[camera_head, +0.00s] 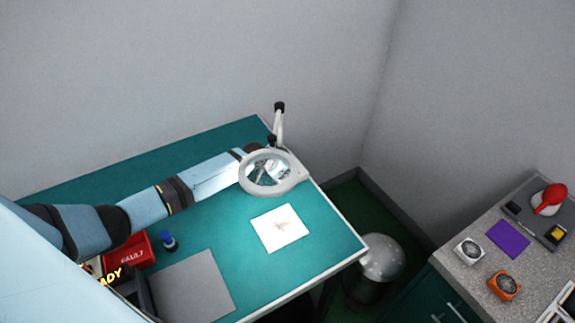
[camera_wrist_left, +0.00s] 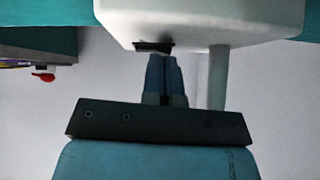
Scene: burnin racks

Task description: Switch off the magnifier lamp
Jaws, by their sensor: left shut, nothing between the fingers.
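The magnifier lamp stands at the back right corner of the green bench, with a pale ring head (camera_head: 243,182) and a jointed white arm (camera_head: 279,122). I cannot tell whether it is lit. My left arm reaches in from the left, and its gripper end is behind the ring, partly seen through the lens. In the left wrist view, a white housing (camera_wrist_left: 205,18) carries a small black switch (camera_wrist_left: 150,46). My left gripper (camera_wrist_left: 163,57) is shut and empty, its fingertips right at the switch; I cannot tell whether they touch. My right gripper is in neither view.
On the green bench (camera_head: 215,232) are a white sheet (camera_head: 280,228), a grey mat (camera_head: 195,288), a blue-capped bottle (camera_head: 168,241) and a red FAULT bin (camera_head: 135,252). A domed metal bin (camera_head: 382,258) stands beside it. A stone-topped counter (camera_head: 465,279) is at right.

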